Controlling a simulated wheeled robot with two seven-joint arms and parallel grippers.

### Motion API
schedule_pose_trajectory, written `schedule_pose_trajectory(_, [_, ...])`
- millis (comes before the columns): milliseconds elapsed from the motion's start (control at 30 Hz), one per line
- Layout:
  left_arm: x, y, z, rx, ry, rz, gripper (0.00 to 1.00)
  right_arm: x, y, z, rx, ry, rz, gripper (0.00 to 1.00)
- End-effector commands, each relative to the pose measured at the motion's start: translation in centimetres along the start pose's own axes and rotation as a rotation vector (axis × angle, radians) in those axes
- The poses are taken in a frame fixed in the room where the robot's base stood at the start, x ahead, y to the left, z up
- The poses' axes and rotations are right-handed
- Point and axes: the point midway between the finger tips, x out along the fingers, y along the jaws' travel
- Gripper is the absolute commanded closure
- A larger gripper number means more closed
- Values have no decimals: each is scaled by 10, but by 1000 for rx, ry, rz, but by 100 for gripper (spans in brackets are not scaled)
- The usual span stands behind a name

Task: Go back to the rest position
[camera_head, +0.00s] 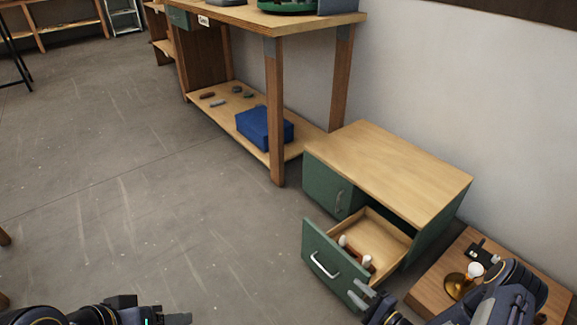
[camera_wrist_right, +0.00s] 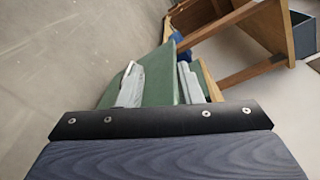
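My right gripper (camera_head: 361,294) is at the right end of the green drawer front (camera_head: 330,259) of the low cabinet. In the right wrist view its two grey fingers (camera_wrist_right: 160,84) stand apart, with the green panel showing between them; I cannot tell whether they touch it. My left gripper (camera_head: 165,314) shows only partly at the bottom edge, low at the left, and its finger opening is unclear. The drawer is pulled open, with a silver handle on its front. Brown and white items (camera_head: 356,252) lie inside it.
The cabinet (camera_head: 385,165) has a bare wooden top. A brass lamp with a white bulb (camera_head: 474,269) is on a wooden board (camera_head: 430,285) beside my right arm. A workbench (camera_head: 270,20) with a blue box (camera_head: 262,127) on its lower shelf stands behind.

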Motion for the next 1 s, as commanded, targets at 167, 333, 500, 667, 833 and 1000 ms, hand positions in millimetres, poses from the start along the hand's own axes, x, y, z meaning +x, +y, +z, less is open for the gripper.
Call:
schedule_pose_trajectory(167, [0, 0, 0, 0, 0, 0, 43, 5, -73, 40, -89, -186, 74, 68])
schedule_pose_trajectory(333, [0, 0, 0, 0, 0, 0, 43, -5, -142, 110, -217, -393, 234, 68])
schedule_pose_trajectory(500, [0, 0, 0, 0, 0, 0, 43, -35, -186, 181, -378, -523, 434, 68])
schedule_pose_trajectory(667, [0, 0, 0, 0, 0, 0, 43, -74, -205, 235, -558, -557, 627, 68])
schedule_pose_trajectory(833, [0, 0, 0, 0, 0, 0, 43, -122, -213, 273, -773, -496, 802, 68])
schedule_pose_trajectory(1000, [0, 0, 0, 0, 0, 0, 43, -161, -214, 288, -957, -373, 906, 68])
